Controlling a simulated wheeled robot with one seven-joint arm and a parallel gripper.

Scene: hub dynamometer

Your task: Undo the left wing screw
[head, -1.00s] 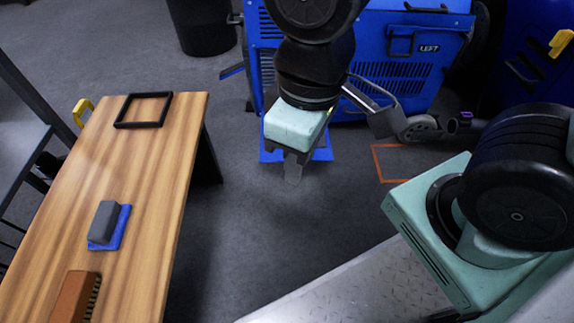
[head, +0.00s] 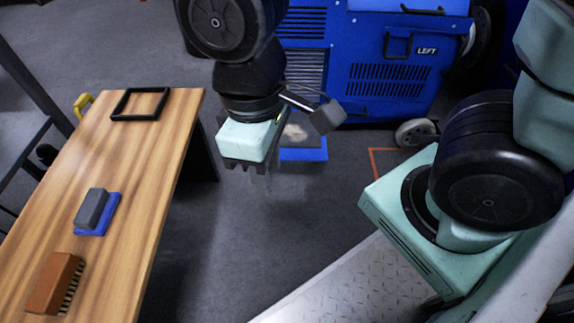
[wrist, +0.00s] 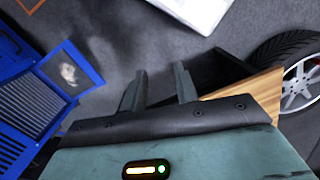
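No wing screw can be made out in either view. A blue machine (head: 375,75) marked LEFT stands at the back in the head view, with dark vents and a caster. Its blue side also shows at the left of the wrist view (wrist: 25,110). My gripper (head: 258,175) hangs over the floor between the bench and the machine, apart from both. In the wrist view its two fingers (wrist: 160,90) are spread with nothing between them.
A wooden bench (head: 140,190) on the left holds a black frame (head: 140,103), a grey block (head: 91,208) on a blue base, and a brown brush (head: 52,283). A blue plate (head: 303,154) is low beside the machine. A tyre (wrist: 290,70) shows at right in the wrist view.

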